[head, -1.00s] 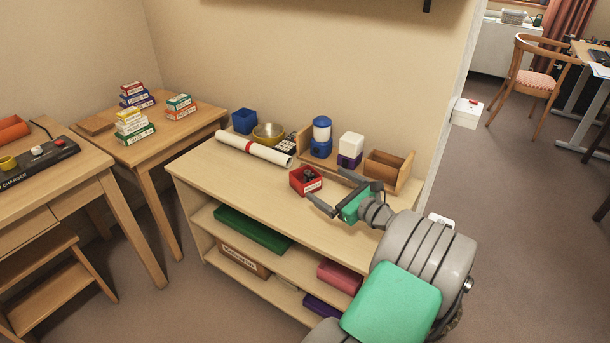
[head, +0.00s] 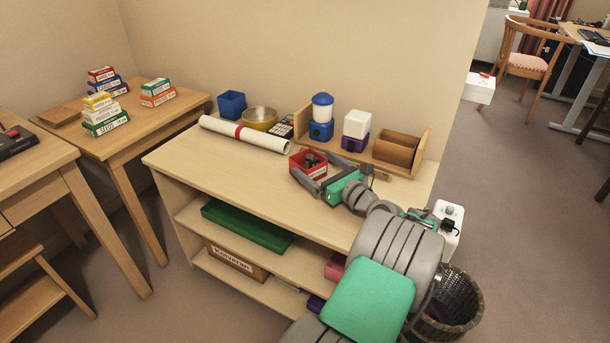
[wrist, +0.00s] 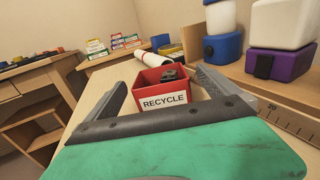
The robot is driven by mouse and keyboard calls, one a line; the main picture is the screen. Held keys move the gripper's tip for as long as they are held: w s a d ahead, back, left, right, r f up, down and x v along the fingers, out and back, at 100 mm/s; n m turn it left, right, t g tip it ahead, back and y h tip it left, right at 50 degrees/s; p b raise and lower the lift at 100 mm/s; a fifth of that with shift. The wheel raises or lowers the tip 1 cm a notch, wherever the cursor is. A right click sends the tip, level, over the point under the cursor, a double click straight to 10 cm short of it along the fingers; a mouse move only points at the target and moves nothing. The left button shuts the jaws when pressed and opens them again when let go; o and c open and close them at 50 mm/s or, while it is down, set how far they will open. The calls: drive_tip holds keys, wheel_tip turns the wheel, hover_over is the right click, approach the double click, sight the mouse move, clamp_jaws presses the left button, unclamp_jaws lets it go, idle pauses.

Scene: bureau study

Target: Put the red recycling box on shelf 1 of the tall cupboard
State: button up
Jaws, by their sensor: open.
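The red recycling box (head: 307,163) is a small open-topped box standing upright on the wooden shelf unit's top (head: 240,180). In the wrist view the red box (wrist: 160,92) shows a white "RECYCLE" label facing me and dark items inside. My gripper (head: 325,172) is open, low over the top, with its fingers pointing at the box. In the wrist view my fingers (wrist: 160,98) lie on either side of the box, with a gap on the left. I cannot tell whether the right finger touches it. The tall cupboard is not identifiable in these views.
A wooden rack (head: 415,165) with blue and white containers is to the right. A wicker basket (head: 460,300) stands on the floor. The front of the top is clear.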

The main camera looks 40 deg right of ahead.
sight(312, 163)
drive_tip(key=w+b, duration=0.1)
drive_tip(key=w, duration=0.2)
drive_tip(key=shift+f+b, duration=0.2)
drive_tip(key=shift+b, duration=0.15)
drive_tip(key=shift+w+d+r, duration=0.1)
drive_tip(key=shift+w+r, duration=0.15)
drive_tip(key=shift+w, duration=0.1)
drive_tip(key=c, duration=1.6)
